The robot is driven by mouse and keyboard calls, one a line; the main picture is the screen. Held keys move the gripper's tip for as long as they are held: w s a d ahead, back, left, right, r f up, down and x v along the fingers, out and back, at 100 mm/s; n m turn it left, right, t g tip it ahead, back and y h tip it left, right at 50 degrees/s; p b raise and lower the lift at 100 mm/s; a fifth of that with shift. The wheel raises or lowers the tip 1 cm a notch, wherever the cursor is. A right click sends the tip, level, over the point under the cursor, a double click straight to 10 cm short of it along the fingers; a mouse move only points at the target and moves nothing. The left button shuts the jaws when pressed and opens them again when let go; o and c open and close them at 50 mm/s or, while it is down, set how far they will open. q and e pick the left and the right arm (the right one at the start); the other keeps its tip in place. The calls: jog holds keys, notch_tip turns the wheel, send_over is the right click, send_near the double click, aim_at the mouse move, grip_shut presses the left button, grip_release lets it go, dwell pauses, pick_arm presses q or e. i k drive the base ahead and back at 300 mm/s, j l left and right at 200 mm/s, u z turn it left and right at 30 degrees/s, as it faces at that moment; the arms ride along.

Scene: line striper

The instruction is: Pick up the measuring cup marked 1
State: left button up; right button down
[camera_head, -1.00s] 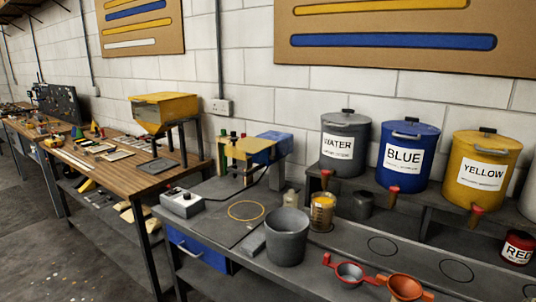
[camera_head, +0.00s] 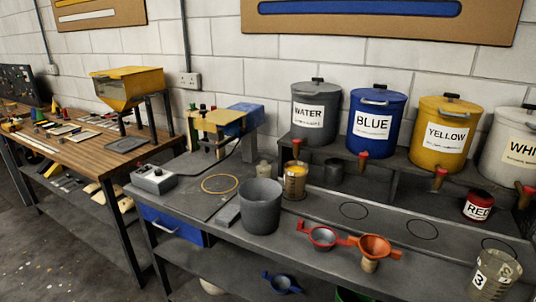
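No cup with a readable 1 shows in the head view. A clear measuring cup (camera_head: 494,274) at the bottom right corner of the bench carries a 3 on its side. A second clear cup with yellow contents (camera_head: 294,182) stands behind the grey bucket (camera_head: 260,208); its mark is too small to read. Neither of my grippers is in view.
Red (camera_head: 322,238) and orange (camera_head: 374,247) handled strainers or funnels lie on the grey bench (camera_head: 300,262). Grey (camera_head: 315,113), blue (camera_head: 376,123), yellow (camera_head: 446,135) and white (camera_head: 510,145) tapped drums stand on a raised shelf. A red tin (camera_head: 478,206) sits below them.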

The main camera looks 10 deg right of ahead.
aim_at(295, 180)
jog(key=i+j, duration=0.25)
jog(key=i+j+z, duration=0.15)
jog(key=j, duration=0.25)
jog(key=i+j, duration=0.25)
jog(key=j, duration=0.15)
